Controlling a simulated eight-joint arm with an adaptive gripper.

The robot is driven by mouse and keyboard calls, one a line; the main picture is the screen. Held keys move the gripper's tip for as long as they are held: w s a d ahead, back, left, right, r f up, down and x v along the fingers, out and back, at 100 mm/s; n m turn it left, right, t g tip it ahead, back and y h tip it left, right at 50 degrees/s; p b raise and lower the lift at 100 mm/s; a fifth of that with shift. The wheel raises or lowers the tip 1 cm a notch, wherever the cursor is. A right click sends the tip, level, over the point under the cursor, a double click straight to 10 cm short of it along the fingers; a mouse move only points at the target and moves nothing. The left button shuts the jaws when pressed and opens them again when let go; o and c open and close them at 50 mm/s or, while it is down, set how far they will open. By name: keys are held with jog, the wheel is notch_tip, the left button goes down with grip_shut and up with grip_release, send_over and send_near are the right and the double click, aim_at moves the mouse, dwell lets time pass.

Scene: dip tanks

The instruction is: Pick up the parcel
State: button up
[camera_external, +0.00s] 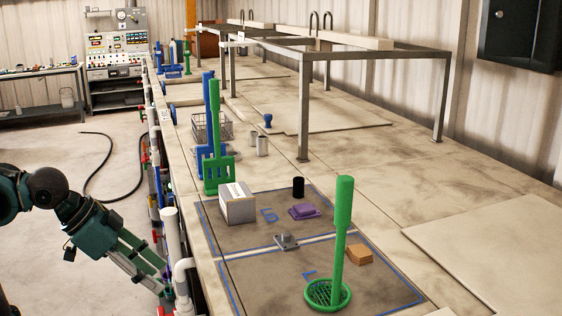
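A pale grey box (237,204) with a label on top looks like the parcel. It sits on the marked dark area of the bench, near the bench's left edge. A small orange-brown block (359,254) lies farther right, beside the green strainer. My gripper (166,293) is at the lower left, pointing down outside the bench edge, low and well apart from the box. Pipes stand close to its tip and partly cover it. I cannot make out whether its fingers are open or shut.
A green long-handled strainer (341,220), a purple block (304,211), a black cylinder (298,187) and a grey metal fitting (286,241) stand around the box. Green (217,150) and blue (208,110) upright tools stand behind it. White pipes (172,240) line the bench edge.

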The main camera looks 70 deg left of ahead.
jog(key=shift+o, duration=0.5)
jog(key=o, duration=0.7)
jog(key=shift+r, duration=0.1)
notch_tip(320, 180, up, 13)
jog(key=m+g+y+p, duration=0.4)
jog(key=m+g+p, duration=0.3)
jog(key=m+p, duration=1.1)
send_over(237, 192)
jog(key=s+d, duration=0.1)
jog(key=d, duration=0.2)
jog(key=shift+d+n+p, duration=0.1)
jog(key=shift+n+p, duration=0.3)
jog(key=shift+n, duration=0.1)
jog(key=shift+w+a+f+m+p, duration=0.2)
jog(key=shift+w+a+m+p, duration=0.2)
jog(key=shift+w+a+m, duration=0.15)
jog(key=shift+f+y, duration=0.1)
jog(key=shift+y, duration=0.2)
